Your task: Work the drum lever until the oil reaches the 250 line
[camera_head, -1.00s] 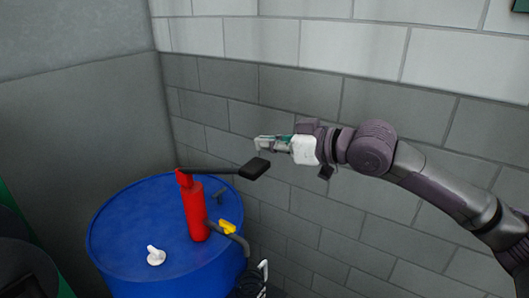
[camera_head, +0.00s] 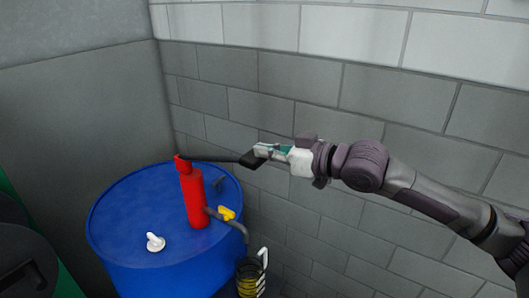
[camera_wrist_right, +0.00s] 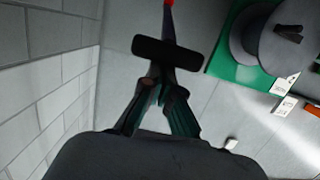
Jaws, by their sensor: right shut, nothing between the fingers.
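A red pump (camera_head: 194,198) stands upright on the blue drum (camera_head: 130,205). Its dark lever (camera_head: 215,157) runs out to the right, about level, and ends in a black grip (camera_head: 249,161). My right gripper (camera_head: 259,151) is shut and empty, its tips at the grip and seeming to touch it from above. In the right wrist view the black grip (camera_wrist_right: 166,52) lies across just beyond the fingertips (camera_wrist_right: 161,84). A jug (camera_head: 250,282) with yellow lines and a white handle stands low beside the drum; its oil level cannot be told. My left gripper is out of view.
A yellow valve handle (camera_head: 227,213) sits on the pump's grey spout (camera_head: 238,227). A white cap (camera_head: 155,242) is on the drum top. A block wall (camera_head: 320,90) runs close behind. A dark round lid and something green stand at the left edge.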

